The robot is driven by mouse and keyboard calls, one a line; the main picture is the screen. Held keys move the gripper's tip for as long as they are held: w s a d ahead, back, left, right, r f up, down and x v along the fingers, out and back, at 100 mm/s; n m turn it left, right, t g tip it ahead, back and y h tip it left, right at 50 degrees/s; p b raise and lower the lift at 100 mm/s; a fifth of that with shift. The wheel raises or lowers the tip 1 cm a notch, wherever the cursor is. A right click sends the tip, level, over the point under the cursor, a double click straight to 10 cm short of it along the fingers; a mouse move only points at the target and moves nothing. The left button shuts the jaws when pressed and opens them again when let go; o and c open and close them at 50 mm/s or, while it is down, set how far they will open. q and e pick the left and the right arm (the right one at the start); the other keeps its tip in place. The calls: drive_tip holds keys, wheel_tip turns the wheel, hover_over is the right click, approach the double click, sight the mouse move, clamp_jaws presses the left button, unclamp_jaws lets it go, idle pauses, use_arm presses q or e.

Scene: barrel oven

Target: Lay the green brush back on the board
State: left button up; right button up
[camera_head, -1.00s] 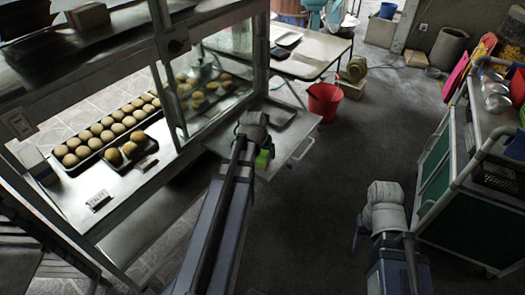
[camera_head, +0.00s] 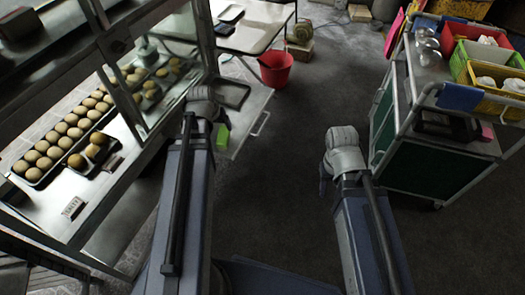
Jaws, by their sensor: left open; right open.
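A small bright green piece (camera_head: 223,136), likely the green brush, shows just right of my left gripper (camera_head: 204,102). It appears at the near part of a pale pull-out board (camera_head: 247,128) beside the glass case; whether it rests on the board or is above it I cannot tell. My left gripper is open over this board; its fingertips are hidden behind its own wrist. My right gripper (camera_head: 338,150) is open and empty over the bare floor, left of the green cart.
A glass case (camera_head: 160,75) with trays of round buns (camera_head: 62,135) stands at left. A red bucket (camera_head: 275,70) sits behind the board, near a table (camera_head: 250,35). A green cart (camera_head: 420,165) with coloured crates (camera_head: 492,95) stands at right. The floor between is clear.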

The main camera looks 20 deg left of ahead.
use_arm(q)
drive_tip(key=s+d+m+g, duration=0.2)
drive_tip(key=s+d, duration=0.4)
drive_tip(key=d, duration=0.8)
drive_tip(key=s+d+f+m+g, duration=0.1)
drive_tip(key=s+d+m, duration=0.3)
drive_tip(key=d, duration=1.1)
drive_tip(key=shift+s+f+g, duration=0.3)
drive_tip(key=shift+s+g, duration=0.6)
drive_tip(key=shift+s, duration=0.1)
